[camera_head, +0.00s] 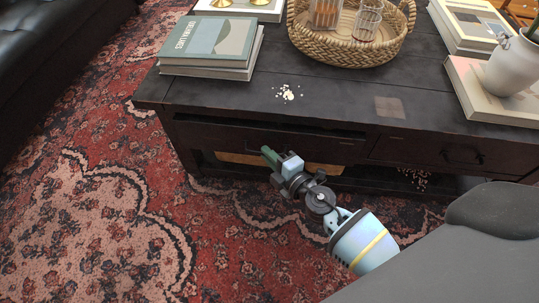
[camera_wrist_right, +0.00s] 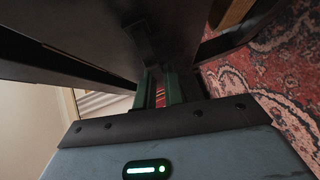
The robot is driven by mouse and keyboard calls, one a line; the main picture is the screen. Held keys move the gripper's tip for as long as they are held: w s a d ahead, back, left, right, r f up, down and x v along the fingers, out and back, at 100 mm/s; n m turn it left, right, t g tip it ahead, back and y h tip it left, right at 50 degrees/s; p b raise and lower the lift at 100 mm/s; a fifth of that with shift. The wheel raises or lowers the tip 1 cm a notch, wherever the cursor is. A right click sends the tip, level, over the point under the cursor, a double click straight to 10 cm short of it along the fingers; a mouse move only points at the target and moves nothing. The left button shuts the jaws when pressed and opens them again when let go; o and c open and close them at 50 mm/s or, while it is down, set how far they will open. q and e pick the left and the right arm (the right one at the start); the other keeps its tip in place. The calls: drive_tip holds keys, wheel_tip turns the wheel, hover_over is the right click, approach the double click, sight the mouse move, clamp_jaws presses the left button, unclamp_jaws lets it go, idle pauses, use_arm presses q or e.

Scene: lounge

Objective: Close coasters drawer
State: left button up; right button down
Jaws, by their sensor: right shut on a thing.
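The dark wooden coffee table (camera_head: 330,98) has drawers along its front. The left drawer (camera_head: 222,137) shows a dark gap along its top edge, so it looks slightly open; how far is hard to tell. My right gripper (camera_head: 268,155) has green fingers and is at this drawer's front. In the right wrist view the fingers (camera_wrist_right: 157,88) reach to a dark handle (camera_wrist_right: 147,42) on the drawer front and are shut on it. The contact itself is hidden in the head view. No coasters are visible. My left gripper is not in view.
The right drawer (camera_head: 435,153) looks shut. On the tabletop are stacked books (camera_head: 210,48), a woven tray (camera_head: 345,48) and a white pot (camera_head: 512,68). A lower shelf sits beneath the drawers. Patterned red rug (camera_head: 100,220) lies open in front, with a black sofa (camera_head: 45,50) at left.

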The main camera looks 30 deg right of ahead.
sight(272, 144)
drive_tip(key=w+d, duration=0.2)
drive_tip(key=w, duration=0.1)
drive_tip(key=shift+w+d, duration=0.1)
drive_tip(key=shift+w+d+r, duration=0.15)
drive_tip(key=shift+d, duration=0.05)
drive_tip(key=c, duration=1.5)
unclamp_jaws()
drive_tip(key=shift+w, duration=0.1)
drive_tip(key=shift+c, duration=0.2)
drive_tip(key=shift+o, duration=0.2)
drive_tip(key=shift+a, duration=0.1)
